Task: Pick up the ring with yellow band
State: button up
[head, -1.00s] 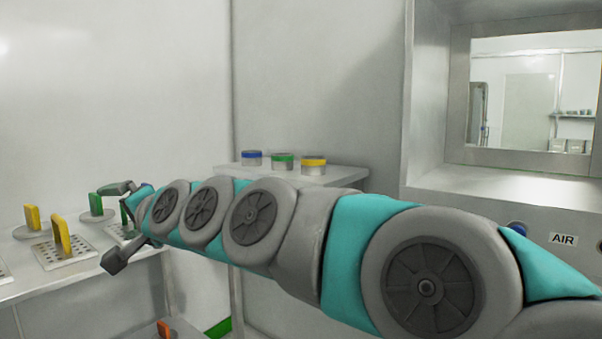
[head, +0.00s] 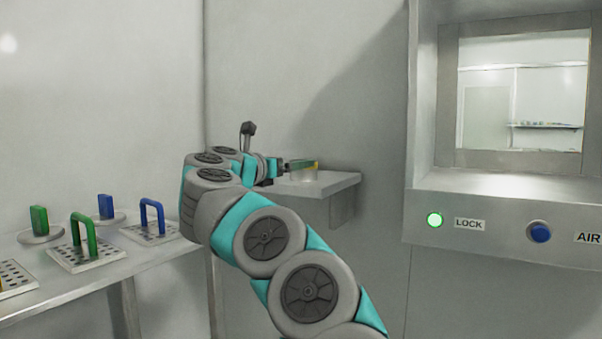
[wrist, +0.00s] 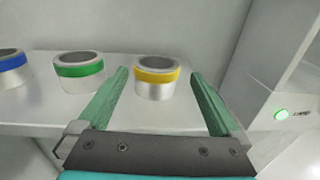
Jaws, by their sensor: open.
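The ring with yellow band (wrist: 155,78) is a short silver cylinder with a yellow stripe near its top. It stands upright on a grey shelf (wrist: 120,121). In the head view the ring (head: 303,177) is partly hidden behind a finger. My gripper (wrist: 160,72) is open, with one green finger to the left and one to the right of the ring in the wrist view. The ring shows between the fingertips, and no contact is visible. In the head view my gripper (head: 299,163) is at the ring over the shelf.
A ring with green band (wrist: 79,72) stands left of the left finger, and one with blue band (wrist: 12,66) is farther left. A metal hatch (head: 422,120) is to the right. A table (head: 100,279) on the left holds plates with green and blue handles.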

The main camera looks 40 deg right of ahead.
aim_at(310, 174)
jog(key=shift+x, duration=0.9)
jog(key=x, duration=0.4)
jog(key=shift+w+f+p, duration=0.15)
jog(key=shift+w+p, duration=0.15)
jog(key=shift+w+d, duration=0.1)
jog(key=shift+d, duration=0.45)
jog(key=shift+a, duration=0.1)
jog(key=c, duration=1.5)
